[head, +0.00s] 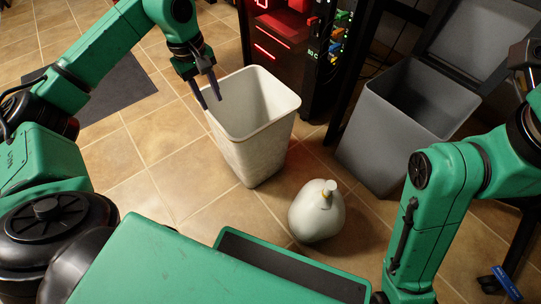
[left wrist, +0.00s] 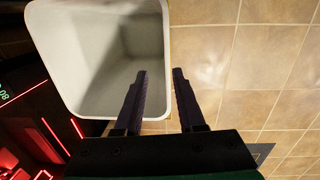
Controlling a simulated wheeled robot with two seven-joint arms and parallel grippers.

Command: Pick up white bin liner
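A tall white bin (head: 252,145), open at the top, stands upright on the floor. In the left wrist view its rim and empty-looking inside (left wrist: 105,45) fill the upper left. A rounded white bag with a gathered neck (head: 317,212), which looks like a filled bin liner, sits on the floor in front of it. My left gripper (head: 209,92) is open at the bin's left rim corner. In the left wrist view its fingers (left wrist: 160,95) appear to lie on either side of the rim, one over the inside and one outside.
A larger grey bin (head: 390,130) with its lid raised stands at right. A black cabinet with red lights and coloured switches (head: 335,40) stands behind the white bin. A dark mat (head: 115,88) lies at left. Tiled floor (head: 150,140) left of the white bin is clear.

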